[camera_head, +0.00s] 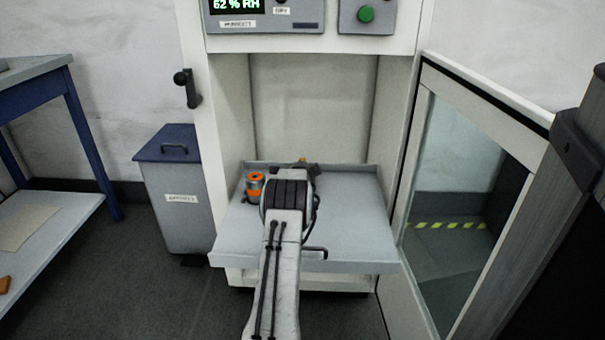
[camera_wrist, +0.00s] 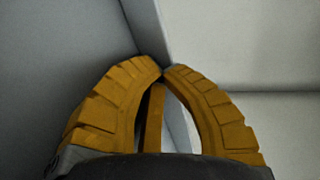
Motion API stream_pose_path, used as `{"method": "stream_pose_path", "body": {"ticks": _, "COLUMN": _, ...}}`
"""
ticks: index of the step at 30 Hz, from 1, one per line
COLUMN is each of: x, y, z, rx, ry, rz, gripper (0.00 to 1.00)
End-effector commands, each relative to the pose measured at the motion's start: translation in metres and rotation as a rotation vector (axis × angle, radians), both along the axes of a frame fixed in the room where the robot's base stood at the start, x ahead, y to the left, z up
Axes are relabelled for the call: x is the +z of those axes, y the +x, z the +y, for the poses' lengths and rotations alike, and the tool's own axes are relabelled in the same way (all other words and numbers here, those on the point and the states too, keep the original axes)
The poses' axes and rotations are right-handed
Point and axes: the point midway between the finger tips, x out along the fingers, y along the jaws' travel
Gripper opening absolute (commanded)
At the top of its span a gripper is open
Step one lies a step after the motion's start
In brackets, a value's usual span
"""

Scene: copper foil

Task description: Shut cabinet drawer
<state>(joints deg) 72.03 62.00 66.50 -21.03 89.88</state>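The cabinet drawer (camera_head: 350,235) is a pale grey tray pulled out from the lower part of the white cabinet (camera_head: 228,110). A dark handle (camera_head: 316,252) shows at its front edge. My arm reaches over the drawer from the front and covers its middle. My gripper (camera_head: 301,161) is mostly hidden behind my wrist, near the back of the tray. In the wrist view, the curved orange fingers of my gripper (camera_wrist: 164,68) come together at the tips, with nothing clearly held. Pale grey panels and an edge lie beyond them; contact cannot be told.
An orange and grey canister (camera_head: 255,185) stands on the drawer, left of my wrist. The glass cabinet door (camera_head: 460,180) hangs open at right. A grey bin (camera_head: 178,195) with a blue lid stands at left, beside a blue-framed table (camera_head: 45,95).

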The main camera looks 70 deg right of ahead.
Motion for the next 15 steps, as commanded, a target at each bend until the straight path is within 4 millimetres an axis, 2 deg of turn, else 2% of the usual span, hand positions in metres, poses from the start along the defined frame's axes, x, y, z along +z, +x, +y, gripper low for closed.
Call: {"method": "stream_pose_path", "body": {"ticks": 15, "x": 0.000, "y": 0.010, "z": -0.029, "rx": 0.000, "ry": -0.002, "rz": -0.001, "gripper": 0.00}}
